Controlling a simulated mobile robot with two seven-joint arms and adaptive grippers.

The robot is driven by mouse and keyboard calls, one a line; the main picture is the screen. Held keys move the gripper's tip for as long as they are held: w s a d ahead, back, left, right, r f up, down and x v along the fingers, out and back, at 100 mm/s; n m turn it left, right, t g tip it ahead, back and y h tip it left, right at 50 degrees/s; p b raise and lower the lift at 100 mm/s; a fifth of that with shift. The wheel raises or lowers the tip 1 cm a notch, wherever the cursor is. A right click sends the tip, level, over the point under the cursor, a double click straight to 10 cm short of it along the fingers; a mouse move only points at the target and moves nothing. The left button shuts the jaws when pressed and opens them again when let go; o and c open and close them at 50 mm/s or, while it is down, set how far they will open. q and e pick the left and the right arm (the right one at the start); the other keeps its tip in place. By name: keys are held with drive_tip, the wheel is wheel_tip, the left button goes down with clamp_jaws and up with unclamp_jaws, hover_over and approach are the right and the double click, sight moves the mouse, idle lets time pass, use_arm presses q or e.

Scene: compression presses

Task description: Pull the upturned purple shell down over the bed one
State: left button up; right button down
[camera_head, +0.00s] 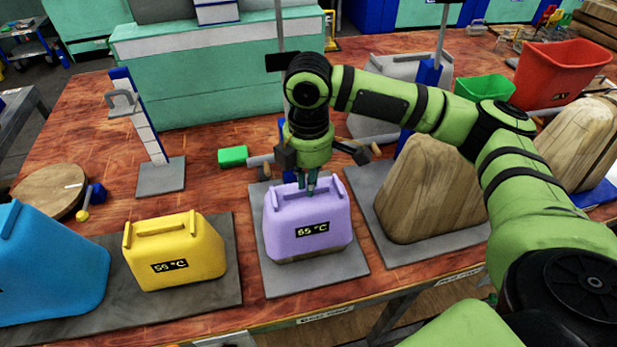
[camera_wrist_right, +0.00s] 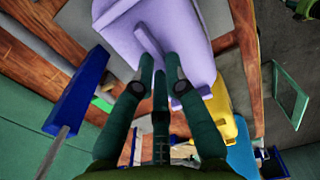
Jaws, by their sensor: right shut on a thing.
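The purple shell (camera_head: 308,225), marked "55 °C", sits handle up over a wooden block on a grey plate (camera_head: 290,284). A strip of brown wood shows below its lower edge. My right gripper (camera_head: 307,184) reaches it from above and is shut on the handle along its top. The right wrist view shows the fingers (camera_wrist_right: 160,75) at the handle ridge of the purple shell (camera_wrist_right: 190,22). My left gripper is not in view.
A bare wooden block (camera_head: 430,188) stands on the plate to the right. A yellow shell (camera_head: 176,255) and a blue shell (camera_head: 45,265) stand at left. Red bin (camera_head: 560,75) back right.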

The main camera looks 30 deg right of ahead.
drive_tip(key=shift+f, duration=0.4)
drive_tip(key=c, duration=1.2)
unclamp_jaws()
wheel_tip(320, 180, up, 12)
